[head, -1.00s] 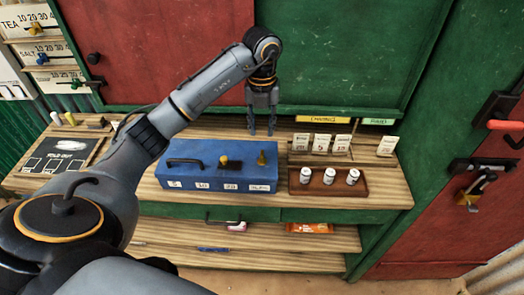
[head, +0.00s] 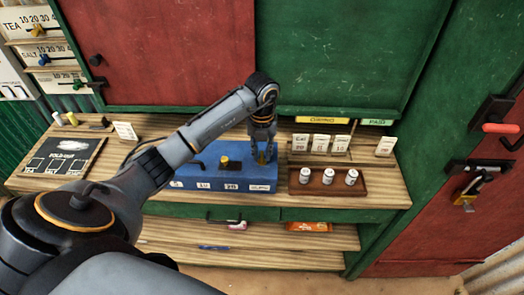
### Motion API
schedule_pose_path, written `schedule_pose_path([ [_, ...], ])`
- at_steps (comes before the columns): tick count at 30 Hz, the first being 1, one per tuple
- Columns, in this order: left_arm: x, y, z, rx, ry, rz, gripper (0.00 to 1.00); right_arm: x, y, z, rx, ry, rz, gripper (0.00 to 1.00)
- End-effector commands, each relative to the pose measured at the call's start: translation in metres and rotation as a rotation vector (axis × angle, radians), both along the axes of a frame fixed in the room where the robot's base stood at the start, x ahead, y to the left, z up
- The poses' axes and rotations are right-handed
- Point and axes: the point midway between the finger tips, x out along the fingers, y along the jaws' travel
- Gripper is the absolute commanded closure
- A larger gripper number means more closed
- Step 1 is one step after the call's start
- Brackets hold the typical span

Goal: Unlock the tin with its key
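The blue tin (head: 207,184) stands on the wooden counter, with a row of number labels along its front. A small dark and brass piece (head: 226,162) sits in the middle of its lid. A brass upright piece (head: 262,157), perhaps the key, stands near the right end of the lid. My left gripper (head: 264,158) points down over that end, with its fingers on either side of the brass piece. The fingers look apart; contact is too small to tell. My arm hides the lid's left part. My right gripper is not in view.
A brown tray (head: 327,188) with several small white pots stands close to the right of the tin. Price cards (head: 320,142) stand behind it. A chalkboard (head: 65,158) lies at the left. A red door with a latch (head: 470,180) is at the right.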

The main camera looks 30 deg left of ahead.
Motion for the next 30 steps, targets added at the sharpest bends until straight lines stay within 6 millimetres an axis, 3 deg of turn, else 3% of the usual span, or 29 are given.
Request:
schedule_pose_path([
  [2, 0.000, 0.000, 0.000, 0.000, 0.000, 0.000, 1.00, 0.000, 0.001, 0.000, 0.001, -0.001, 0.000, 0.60],
  [17, 0.000, 0.001, -0.001, 0.003, -0.001, -0.062, 1.00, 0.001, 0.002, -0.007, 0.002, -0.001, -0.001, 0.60],
  [30, 0.001, 0.001, -0.003, 0.004, -0.002, -0.412, 1.00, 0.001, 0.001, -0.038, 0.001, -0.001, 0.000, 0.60],
])
